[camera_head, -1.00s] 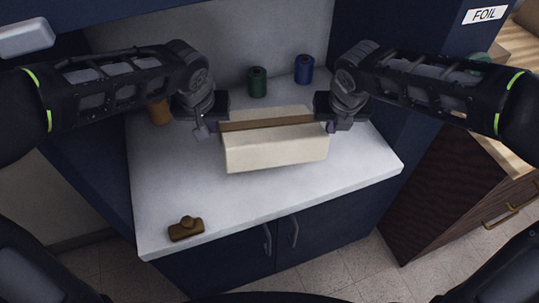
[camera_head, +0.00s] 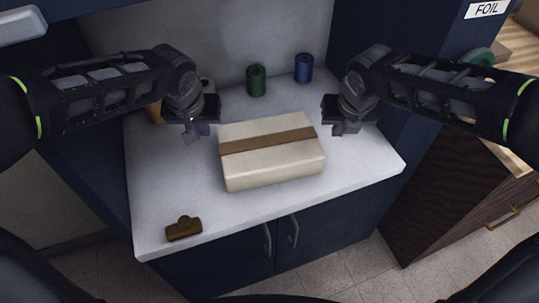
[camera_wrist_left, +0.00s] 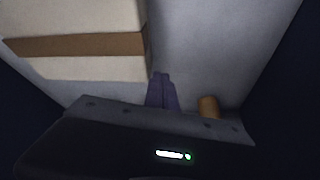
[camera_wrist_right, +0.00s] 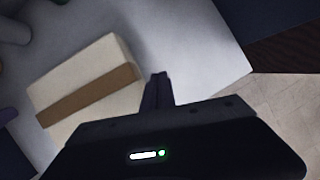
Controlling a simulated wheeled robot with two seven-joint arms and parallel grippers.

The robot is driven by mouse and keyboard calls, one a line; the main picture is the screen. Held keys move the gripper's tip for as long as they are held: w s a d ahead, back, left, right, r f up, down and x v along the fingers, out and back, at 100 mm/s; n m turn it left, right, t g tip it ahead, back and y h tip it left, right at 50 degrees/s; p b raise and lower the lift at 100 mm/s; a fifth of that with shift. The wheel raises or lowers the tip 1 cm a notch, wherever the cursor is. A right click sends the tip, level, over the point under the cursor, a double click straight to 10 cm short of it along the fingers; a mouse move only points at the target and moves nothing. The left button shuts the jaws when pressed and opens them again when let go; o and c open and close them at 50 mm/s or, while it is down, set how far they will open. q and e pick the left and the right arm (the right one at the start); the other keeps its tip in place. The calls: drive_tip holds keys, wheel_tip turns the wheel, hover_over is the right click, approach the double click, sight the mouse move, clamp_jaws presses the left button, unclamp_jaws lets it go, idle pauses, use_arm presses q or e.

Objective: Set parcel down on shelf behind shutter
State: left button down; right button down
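The cream parcel (camera_head: 270,166) with a brown band lies flat on the white shelf surface (camera_head: 365,165). It also shows in the left wrist view (camera_wrist_left: 85,68) and in the right wrist view (camera_wrist_right: 85,65). My left gripper (camera_head: 193,134) is beside its left end, apart from it, with its fingers together and empty. My right gripper (camera_head: 338,131) is beside its right end, also apart, fingers together and empty. I cannot make out a shutter for certain; a dark blue panel edge crosses the top of the head view.
A green spool (camera_head: 256,82) and a blue spool (camera_head: 304,69) stand at the back. An orange item (camera_head: 155,112) is partly hidden behind my left gripper. A brown clip-like object (camera_head: 184,229) lies at the front left. Dark blue walls flank the surface; the front right is clear.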

use_arm(q)
drive_tip(key=c, duration=2.1)
unclamp_jaws()
drive_tip(key=shift+c, duration=0.2)
use_arm(e)
drive_tip(key=c, duration=2.1)
unclamp_jaws()
drive_tip(key=shift+d, duration=0.1)
drive_tip(key=shift+c, duration=0.2)
use_arm(q)
drive_tip(key=o, duration=0.4)
drive_tip(key=shift+a, duration=0.1)
use_arm(e)
drive_tip(key=o, duration=0.4)
use_arm(q)
drive_tip(key=v, duration=0.7)
drive_tip(key=shift+s+r, duration=0.15)
drive_tip(key=shift+r, duration=0.05)
use_arm(e)
drive_tip(key=v, duration=1.2)
